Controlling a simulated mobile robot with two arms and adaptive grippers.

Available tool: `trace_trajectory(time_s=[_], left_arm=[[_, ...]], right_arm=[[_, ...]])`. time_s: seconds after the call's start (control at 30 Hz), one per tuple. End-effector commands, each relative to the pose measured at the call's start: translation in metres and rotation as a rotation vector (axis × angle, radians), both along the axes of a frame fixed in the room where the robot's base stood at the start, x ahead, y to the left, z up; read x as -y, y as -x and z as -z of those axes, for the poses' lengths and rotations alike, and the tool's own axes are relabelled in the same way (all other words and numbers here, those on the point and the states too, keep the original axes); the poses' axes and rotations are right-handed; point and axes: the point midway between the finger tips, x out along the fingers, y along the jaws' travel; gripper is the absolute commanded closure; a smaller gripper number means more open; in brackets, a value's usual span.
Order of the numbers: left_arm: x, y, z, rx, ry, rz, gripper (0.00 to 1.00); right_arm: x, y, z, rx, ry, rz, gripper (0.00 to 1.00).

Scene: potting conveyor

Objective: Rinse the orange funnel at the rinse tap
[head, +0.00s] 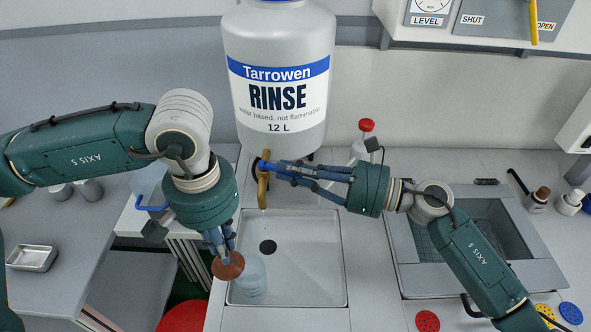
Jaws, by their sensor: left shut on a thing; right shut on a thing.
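The orange funnel (228,266) is in my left gripper (222,244), which is shut on it. It is over the left rim of the white sink (330,260), left of and nearer than the tap's mouth. The rinse tap (263,188) is a brass spout below the large grey RINSE container (278,70), above the sink's back edge. My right gripper (272,167) is shut at the top of the tap, on what looks like its blue handle, which the fingers mostly hide. I cannot tell clearly whether water is running.
A clear, pale vessel (252,276) shows in the sink beside the drain. A bottle with a red top (364,135) stands behind my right gripper. A grey basin unit (405,255) is at right, a metal tray (32,258) at left. The sink's right half is free.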

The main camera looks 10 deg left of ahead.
Motion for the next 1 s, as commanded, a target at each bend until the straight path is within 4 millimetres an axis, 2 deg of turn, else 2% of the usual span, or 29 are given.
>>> trace_trajectory(time_s=[0.03,0.07,0.1,0.13,0.17,0.43,0.57,1.0], left_arm=[[0.0,0.0,0.001,0.0,0.0,0.0,1.0],[0.0,0.0,0.001,0.0,0.0,0.0,1.0],[0.0,0.0,0.001,0.0,0.0,0.0,1.0],[0.0,0.0,0.001,0.0,0.0,0.0,1.0],[0.0,0.0,0.001,0.0,0.0,0.0,1.0],[0.0,0.0,0.0,0.0,0.0,0.0,1.0],[0.0,0.0,0.0,0.0,0.0,0.0,1.0],[0.0,0.0,0.0,0.0,0.0,0.0,1.0]], right_arm=[[0.0,0.003,0.011,-0.008,0.017,-0.008,1.0],[0.0,0.003,0.011,-0.008,0.017,-0.008,0.84],[0.0,0.003,0.011,-0.008,0.018,-0.008,0.76],[0.0,0.003,0.011,-0.008,0.017,-0.008,0.7],[0.0,0.003,0.01,-0.008,0.017,-0.008,0.69],[0.001,0.002,0.005,-0.003,0.009,-0.004,0.69],[0.012,0.002,0.005,-0.001,0.009,-0.002,0.69],[0.098,0.016,0.007,-0.006,0.012,-0.003,0.69]])
